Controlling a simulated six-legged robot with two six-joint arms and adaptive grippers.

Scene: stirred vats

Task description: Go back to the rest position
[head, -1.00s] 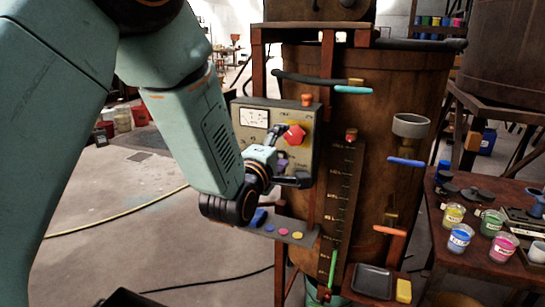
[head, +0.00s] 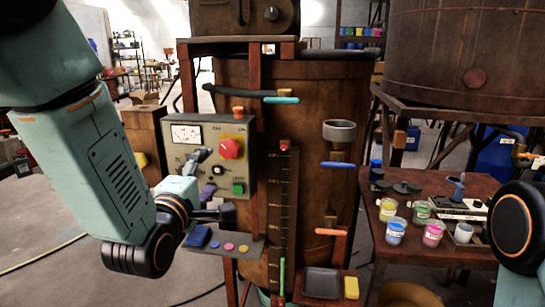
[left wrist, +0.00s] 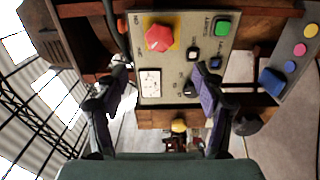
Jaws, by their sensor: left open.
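My left gripper (head: 212,185) is open and empty in front of the control panel (head: 181,152), at its lower left part in the head view. In the left wrist view its two dark fingers (left wrist: 163,80) stand well apart with nothing between them but the panel behind. The panel carries a white meter (head: 186,135), a red stop knob (head: 230,148) on yellow and a green button (head: 238,189). Whether a finger touches the panel cannot be told. A dark round joint of my right arm shows at the right edge of the head view; the right gripper is out of view.
A brown vat (head: 310,110) stands behind the panel. A ledge (head: 243,255) with a blue block (head: 198,236) and coloured buttons juts below the gripper. A side table (head: 460,188) at right holds several paint cups. Open floor (head: 40,215) lies at left.

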